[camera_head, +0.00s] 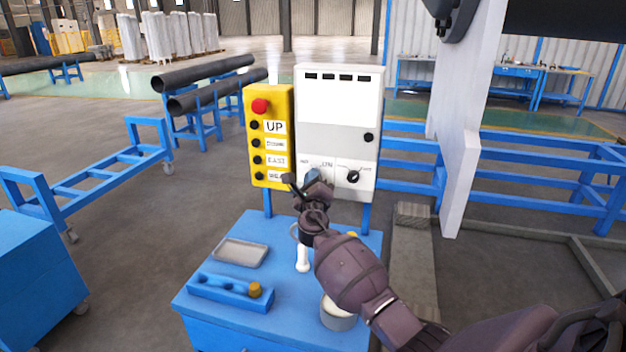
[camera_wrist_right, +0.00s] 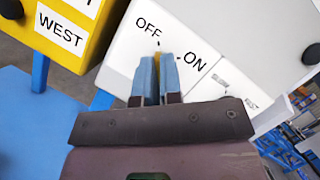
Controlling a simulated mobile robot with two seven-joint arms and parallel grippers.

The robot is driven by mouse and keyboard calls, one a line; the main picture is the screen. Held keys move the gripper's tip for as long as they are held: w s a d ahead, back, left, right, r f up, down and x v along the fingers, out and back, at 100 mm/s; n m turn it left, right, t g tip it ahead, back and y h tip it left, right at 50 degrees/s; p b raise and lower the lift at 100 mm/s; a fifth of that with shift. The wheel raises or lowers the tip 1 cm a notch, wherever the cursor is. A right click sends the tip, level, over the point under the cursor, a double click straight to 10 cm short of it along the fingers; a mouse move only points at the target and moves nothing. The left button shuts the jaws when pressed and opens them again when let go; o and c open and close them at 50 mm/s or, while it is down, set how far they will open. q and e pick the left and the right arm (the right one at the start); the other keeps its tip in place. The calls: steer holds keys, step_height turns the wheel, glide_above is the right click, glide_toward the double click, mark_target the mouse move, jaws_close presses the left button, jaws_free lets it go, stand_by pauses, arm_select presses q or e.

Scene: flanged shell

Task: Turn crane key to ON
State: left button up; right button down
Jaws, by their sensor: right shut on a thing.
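The white control panel (camera_head: 340,110) stands upright behind the blue cart. Its lower left part carries the key switch with OFF and ON labels, which show large on the panel in the right wrist view (camera_wrist_right: 122,52). My right gripper (camera_head: 313,180) is at this switch, and its blue fingertips (camera_wrist_right: 157,78) are shut on the crane key. Only a yellow sliver of the key (camera_wrist_right: 160,62) shows between the fingertips. It lies near the tick mark below OFF, with ON to its right. The rest of the key is hidden by the fingers. My left gripper is in neither view.
A yellow button box (camera_head: 271,140) with a red button stands just left of the panel. A black knob (camera_head: 352,176) sits right of the key switch. The blue cart (camera_head: 225,275) bears a grey tray (camera_head: 241,252), a blue holder (camera_head: 228,290) and a pale cup (camera_head: 338,314).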

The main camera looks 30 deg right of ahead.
arm_select(q)
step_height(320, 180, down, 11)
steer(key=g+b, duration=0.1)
steer(key=b, duration=0.9)
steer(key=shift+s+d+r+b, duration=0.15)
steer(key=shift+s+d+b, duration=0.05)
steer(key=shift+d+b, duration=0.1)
arm_select(e)
steer(key=m+g+h, duration=0.2)
steer(key=m+g, duration=0.1)
steer(key=m, duration=0.5)
steer(key=m+g+h, duration=0.2)
steer(key=m+h, duration=0.1)
steer(key=m, duration=0.5)
steer(key=m+g+h, duration=0.2)
steer(key=m+g, duration=0.1)
steer(key=m, duration=0.5)
steer(key=shift+w+a+f+m+g, duration=0.1)
steer(key=shift+w+a+m+g, duration=0.1)
steer(key=shift+a+m+g, duration=0.15)
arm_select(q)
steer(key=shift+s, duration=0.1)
arm_select(e)
steer(key=shift+d+m+h, duration=0.15)
steer(key=shift+m+h, duration=0.1)
steer(key=shift+h, duration=0.05)
steer(key=c, duration=1.3)
jaws_free()
